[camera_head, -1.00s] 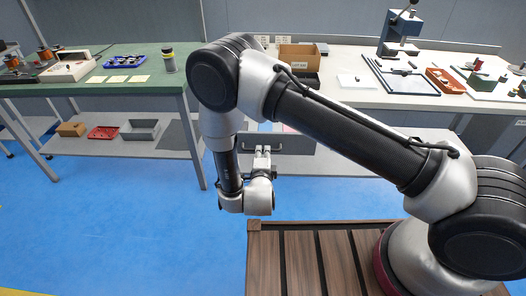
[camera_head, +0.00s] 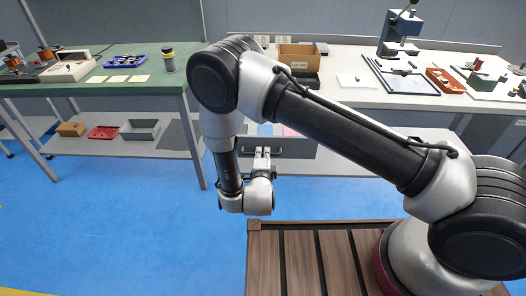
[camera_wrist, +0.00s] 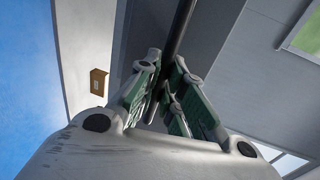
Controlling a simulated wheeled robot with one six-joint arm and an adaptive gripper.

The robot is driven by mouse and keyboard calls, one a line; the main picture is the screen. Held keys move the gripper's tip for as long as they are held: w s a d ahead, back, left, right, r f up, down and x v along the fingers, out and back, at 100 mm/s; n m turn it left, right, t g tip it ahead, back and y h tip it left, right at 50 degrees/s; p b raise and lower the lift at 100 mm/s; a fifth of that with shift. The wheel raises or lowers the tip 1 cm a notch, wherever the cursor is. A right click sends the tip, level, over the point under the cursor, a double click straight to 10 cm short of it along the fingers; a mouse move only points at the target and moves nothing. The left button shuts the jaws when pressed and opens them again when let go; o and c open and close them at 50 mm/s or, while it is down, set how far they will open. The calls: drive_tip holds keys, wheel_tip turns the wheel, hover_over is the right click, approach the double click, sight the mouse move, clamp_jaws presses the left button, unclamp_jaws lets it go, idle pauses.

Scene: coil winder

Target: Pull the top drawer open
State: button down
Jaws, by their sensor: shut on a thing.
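The top drawer (camera_head: 299,148) is a dark grey front under the white bench in the head view. It stands out partly from the bench, and pale blue and pink items show just above its front edge. My gripper (camera_head: 262,153) is at the drawer front, with the arm reaching down to it. In the wrist view, my gripper's green-padded fingers (camera_wrist: 167,94) are shut around the drawer's dark bar handle (camera_wrist: 181,32). The exact contact at the fingertips is partly hidden by the fingers.
The white bench (camera_head: 345,97) carries a cardboard box (camera_head: 299,58), a blue press (camera_head: 399,32) and a red tray (camera_head: 445,81). A green-topped table (camera_head: 105,82) stands at left, with bins on its lower shelf. Blue floor (camera_head: 130,225) is clear at left.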

drive_tip(key=s, duration=0.5)
drive_tip(key=shift+s+f, duration=0.1)
drive_tip(key=shift+s, duration=0.05)
drive_tip(key=c, duration=1.8)
unclamp_jaws()
drive_tip(key=shift+a, duration=0.1)
